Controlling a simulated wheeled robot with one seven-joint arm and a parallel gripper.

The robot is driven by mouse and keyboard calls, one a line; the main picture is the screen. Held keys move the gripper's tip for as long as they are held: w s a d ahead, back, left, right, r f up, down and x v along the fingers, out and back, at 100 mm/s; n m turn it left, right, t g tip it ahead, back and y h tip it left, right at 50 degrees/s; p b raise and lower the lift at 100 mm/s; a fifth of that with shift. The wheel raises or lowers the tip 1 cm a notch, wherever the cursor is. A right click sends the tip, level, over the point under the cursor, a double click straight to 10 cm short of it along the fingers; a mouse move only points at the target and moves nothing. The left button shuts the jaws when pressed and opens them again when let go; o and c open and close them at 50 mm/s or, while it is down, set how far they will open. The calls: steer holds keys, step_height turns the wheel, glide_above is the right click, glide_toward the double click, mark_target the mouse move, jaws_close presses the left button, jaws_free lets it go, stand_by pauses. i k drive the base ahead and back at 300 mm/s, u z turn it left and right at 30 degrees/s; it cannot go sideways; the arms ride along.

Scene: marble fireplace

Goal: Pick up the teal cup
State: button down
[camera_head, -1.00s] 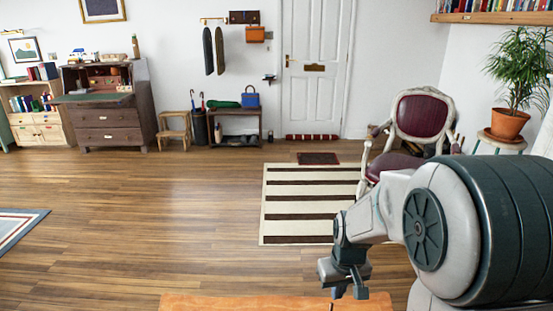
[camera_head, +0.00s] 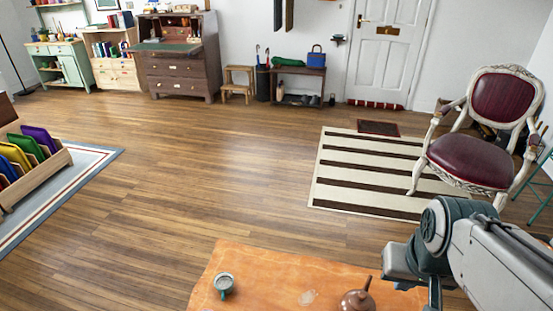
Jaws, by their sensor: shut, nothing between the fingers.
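The teal cup (camera_head: 224,286) stands upright near the left end of an orange-brown wooden table (camera_head: 262,268) at the bottom of the view. Its rim looks pale and its sides teal. My gripper (camera_head: 432,298) is at the lower right, well to the right of the cup and apart from it. It is shut and empty, with its tips partly cut off by the bottom edge.
A brown pot with an upright handle (camera_head: 357,300) stands on the table between the cup and my gripper. A pale patch (camera_head: 307,297) lies on the tabletop. A red armchair (camera_head: 470,160) stands behind my arm. The wooden floor beyond the table is open.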

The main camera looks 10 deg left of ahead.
mark_target(224, 282)
steer(key=u, duration=1.5)
steer(key=k, duration=0.5)
steer(key=u, duration=1.8)
steer(key=i, duration=1.55)
steer(key=z, duration=2.5)
